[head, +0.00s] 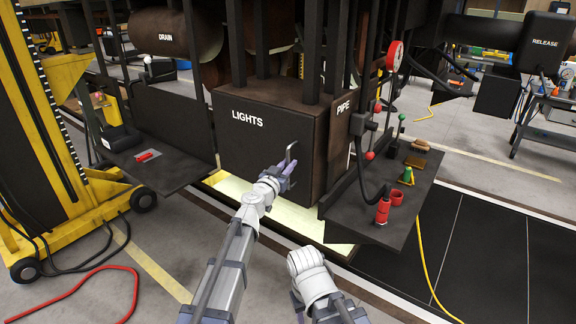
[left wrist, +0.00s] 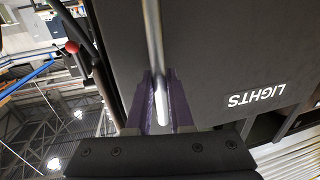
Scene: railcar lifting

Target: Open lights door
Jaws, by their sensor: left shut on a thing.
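The lights door (head: 240,143) is the dark front panel of the box, marked "LIGHTS" in white. It looks closed, flush with the box. It also shows in the left wrist view (left wrist: 215,60), with its lettering upside down. A metal bar handle (head: 292,152) stands upright near the door's right edge. My left gripper (head: 288,168) is at this handle. In the left wrist view its purple fingers (left wrist: 160,105) are shut on the handle (left wrist: 155,45), one on each side. My right arm shows low in the middle of the head view, apart from the box; its fingertips do not show.
A dark shelf (head: 160,165) juts out left of the door. Another shelf (head: 375,215) at the right holds red cups (head: 383,210) and a green cone (head: 407,175). A yellow lift (head: 60,130) stands at the left. The floor in front of the door is mostly free.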

